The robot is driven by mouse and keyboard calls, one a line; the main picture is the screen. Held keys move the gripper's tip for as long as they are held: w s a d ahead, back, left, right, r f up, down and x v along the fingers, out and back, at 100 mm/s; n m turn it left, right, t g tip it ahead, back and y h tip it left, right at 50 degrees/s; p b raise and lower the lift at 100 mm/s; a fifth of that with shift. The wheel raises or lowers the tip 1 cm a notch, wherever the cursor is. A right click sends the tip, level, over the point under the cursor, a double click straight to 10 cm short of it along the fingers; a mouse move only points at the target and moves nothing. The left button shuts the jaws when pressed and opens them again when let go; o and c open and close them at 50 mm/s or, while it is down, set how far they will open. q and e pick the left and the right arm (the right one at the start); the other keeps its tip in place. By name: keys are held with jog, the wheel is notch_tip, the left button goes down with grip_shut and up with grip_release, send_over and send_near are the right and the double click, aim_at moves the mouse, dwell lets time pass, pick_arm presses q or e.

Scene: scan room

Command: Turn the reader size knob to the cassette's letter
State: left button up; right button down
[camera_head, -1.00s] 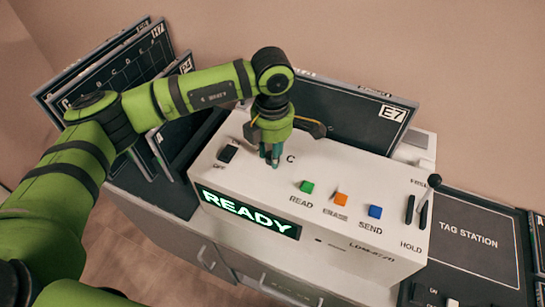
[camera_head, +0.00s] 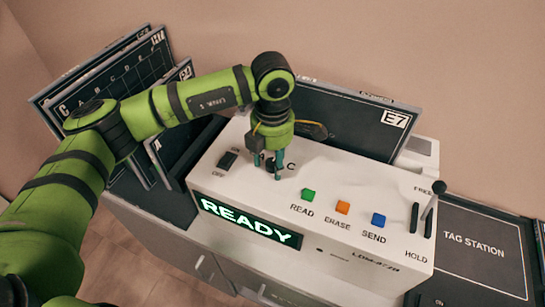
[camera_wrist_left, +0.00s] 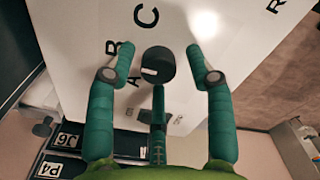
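The white reader (camera_head: 330,200) shows a lit READY display (camera_head: 248,222). Its dark round size knob (camera_wrist_left: 158,66) carries a white mark on its left side, which seems to lie between the letters A and B. Letters A, B and C (camera_wrist_left: 146,15) show around the knob. My left gripper (camera_head: 267,165) is over the reader top, pointing down. A dark cassette (camera_head: 345,122) labelled E7 stands at the reader's back. My right gripper is not in view.
READ (camera_head: 308,195), ERASE (camera_head: 343,207) and SEND (camera_head: 378,220) buttons lie right of the gripper. A lever (camera_head: 433,200) stands at the reader's right end. A power switch (camera_head: 228,159) is to the left. More dark panels (camera_head: 125,85) stand at the left.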

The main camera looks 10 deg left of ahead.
aim_at(272, 163)
pick_arm(q)
jog(key=shift+r, duration=0.1)
jog(key=shift+r, duration=0.15)
notch_tip(272, 163, up, 12)
dwell(0.5)
jog(key=shift+f, duration=0.25)
